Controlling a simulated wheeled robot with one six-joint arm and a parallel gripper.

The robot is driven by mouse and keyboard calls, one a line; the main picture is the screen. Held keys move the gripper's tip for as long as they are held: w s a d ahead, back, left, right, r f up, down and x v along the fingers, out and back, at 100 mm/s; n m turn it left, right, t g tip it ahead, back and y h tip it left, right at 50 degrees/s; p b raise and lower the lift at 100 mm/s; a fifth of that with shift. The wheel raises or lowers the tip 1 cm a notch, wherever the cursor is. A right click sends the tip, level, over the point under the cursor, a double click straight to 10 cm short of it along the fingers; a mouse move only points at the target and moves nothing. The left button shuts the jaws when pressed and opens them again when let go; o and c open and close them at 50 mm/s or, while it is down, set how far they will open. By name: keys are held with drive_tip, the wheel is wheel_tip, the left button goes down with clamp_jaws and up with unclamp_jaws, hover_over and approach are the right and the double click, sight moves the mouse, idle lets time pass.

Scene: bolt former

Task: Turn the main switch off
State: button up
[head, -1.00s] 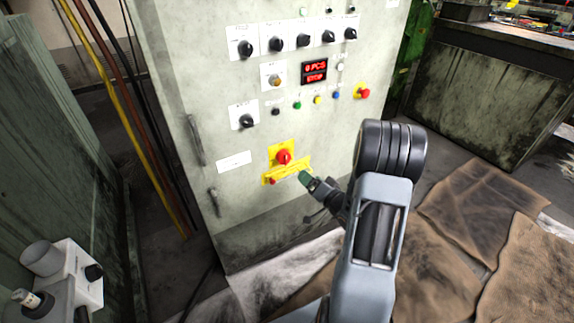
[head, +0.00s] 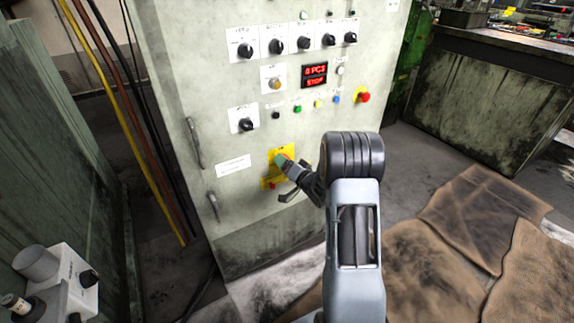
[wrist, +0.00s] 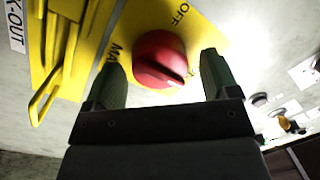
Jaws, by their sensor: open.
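The main switch is a red rotary knob (wrist: 160,60) on a yellow plate (wrist: 202,38) marked "OFF" and partly readable "MA…". In the head view the yellow plate (head: 277,155) is on the lower cabinet front, and my gripper (head: 285,161) covers most of the knob. In the wrist view my gripper (wrist: 159,80) is open, with one dark green finger on each side of the knob. Gaps show between the fingers and the knob, so it is not clamped. The knob's groove points toward the lower right in the wrist view.
A yellow lock-out bracket (wrist: 65,45) sits beside the knob. The grey cabinet (head: 225,115) carries several black selector knobs, a red display (head: 314,76) and a red emergency button (head: 363,96). Door handles (head: 194,143) stick out at left. Brown sheets (head: 480,215) cover the floor at right.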

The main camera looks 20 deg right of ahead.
drive_tip(key=c, duration=0.9)
drive_tip(key=shift+n, duration=0.3)
drive_tip(key=n+b, duration=0.3)
drive_tip(key=n, duration=0.1)
drive_tip(key=shift+a, duration=0.1)
drive_tip(key=n+b, duration=0.3)
drive_tip(key=n, duration=0.1)
drive_tip(key=shift+g+h, duration=0.3)
drive_tip(key=shift+g, duration=0.1)
drive_tip(key=n+b, duration=0.5)
drive_tip(key=shift+a+n+h, duration=0.2)
drive_tip(key=shift+n+h, duration=0.1)
drive_tip(key=shift+h, duration=0.1)
drive_tip(key=shift+r+n+b, duration=0.1)
drive_tip(key=shift+n+b, duration=1)
drive_tip(key=shift+b, duration=0.25)
drive_tip(key=shift+a+n, duration=0.1)
drive_tip(key=shift+n, duration=0.2)
